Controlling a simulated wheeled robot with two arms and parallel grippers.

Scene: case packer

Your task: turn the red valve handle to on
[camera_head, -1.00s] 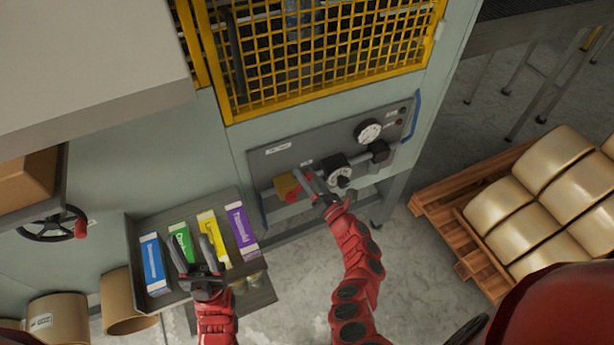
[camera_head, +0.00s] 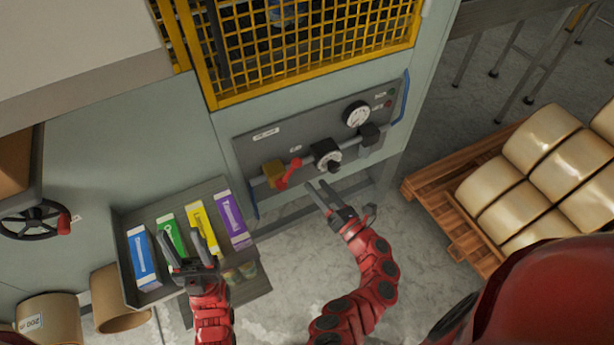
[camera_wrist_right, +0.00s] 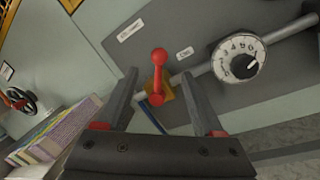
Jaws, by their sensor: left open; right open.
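The red valve handle (camera_head: 289,174) sits on a brass valve body (camera_head: 273,172) on the pipe of the grey panel. It slants from lower left to upper right in the head view. In the right wrist view the red handle (camera_wrist_right: 159,74) stands between my two fingers, beyond their tips, with the brass body (camera_wrist_right: 160,92) behind it. My right gripper (camera_head: 317,190) is open and empty, below and right of the handle, apart from it. My left gripper (camera_head: 182,246) is open over the tray of boxes.
A tray (camera_head: 125,262) with coloured boxes juts out at left. A black handwheel (camera_head: 30,218) is far left. A pallet (camera_head: 437,189) with wrapped rolls stands right.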

